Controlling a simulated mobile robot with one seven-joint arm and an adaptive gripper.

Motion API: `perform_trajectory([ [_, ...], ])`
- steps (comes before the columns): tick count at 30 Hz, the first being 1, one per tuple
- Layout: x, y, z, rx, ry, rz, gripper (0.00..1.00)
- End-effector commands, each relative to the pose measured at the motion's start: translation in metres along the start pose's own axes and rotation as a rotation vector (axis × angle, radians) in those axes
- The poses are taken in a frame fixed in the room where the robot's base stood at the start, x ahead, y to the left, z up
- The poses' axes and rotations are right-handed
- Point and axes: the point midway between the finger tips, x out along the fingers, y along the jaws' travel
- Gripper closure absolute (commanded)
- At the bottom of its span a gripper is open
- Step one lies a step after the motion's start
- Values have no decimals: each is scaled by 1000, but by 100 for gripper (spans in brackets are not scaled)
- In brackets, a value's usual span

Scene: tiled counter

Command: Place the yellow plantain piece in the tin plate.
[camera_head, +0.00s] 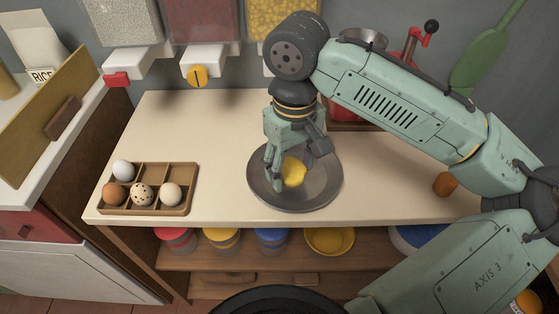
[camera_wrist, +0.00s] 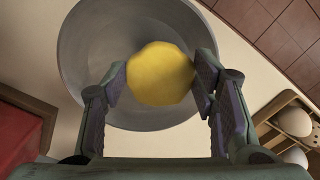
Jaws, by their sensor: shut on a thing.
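The yellow plantain piece (camera_head: 294,172) is a rounded yellow lump between the fingers of my gripper (camera_head: 290,170). In the wrist view the plantain piece (camera_wrist: 160,74) is pinched between both finger pads of my gripper (camera_wrist: 160,85). The tin plate (camera_head: 322,191) is a round grey metal dish on the counter. The plate (camera_wrist: 85,50) lies behind the plantain piece in the wrist view. My gripper is over the plate, with the plantain within its rim as seen in both views. I cannot tell whether the plantain touches the plate's bottom.
A wooden compartment tray (camera_head: 148,210) with several eggs stands at the left of the counter (camera_head: 200,125). A brown egg-like object (camera_head: 445,184) lies at the right. A red grinder (camera_head: 410,45) and dispensers (camera_head: 208,22) stand behind. The counter's left back area is clear.

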Motion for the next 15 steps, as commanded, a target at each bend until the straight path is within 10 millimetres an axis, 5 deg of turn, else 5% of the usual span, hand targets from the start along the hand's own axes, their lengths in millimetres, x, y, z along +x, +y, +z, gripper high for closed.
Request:
perform_trajectory([
  [6, 2, -3, -35, -1, 0, 0, 79],
  [15, 32, -3, -38, 0, -3, 0, 79],
])
